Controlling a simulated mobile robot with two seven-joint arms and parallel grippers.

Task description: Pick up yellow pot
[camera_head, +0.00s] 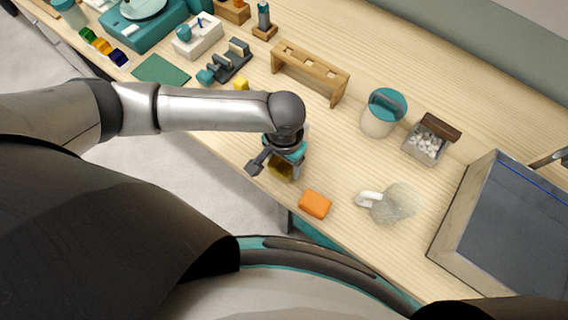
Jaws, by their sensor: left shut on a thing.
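My left gripper (276,164) is low over the front edge of the bench, at the middle of the head view. It is shut on a dark yellow thing (281,170), which looks like the yellow pot. The gripper and wrist hide much of it, and I cannot tell whether it touches the bench. A small bright yellow thing (241,84) lies just behind my left forearm, partly covered by it. Several small coloured pots (102,46) stand in a row at the upper left. My right gripper is not in view.
An orange block (315,204) lies right of the gripper, near the front edge. A wooden rack (310,73) stands behind. A teal-topped container (379,118), a box of white pieces (426,144) and a pale round object (396,203) are to the right, before a large grey-lined tray (468,205).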

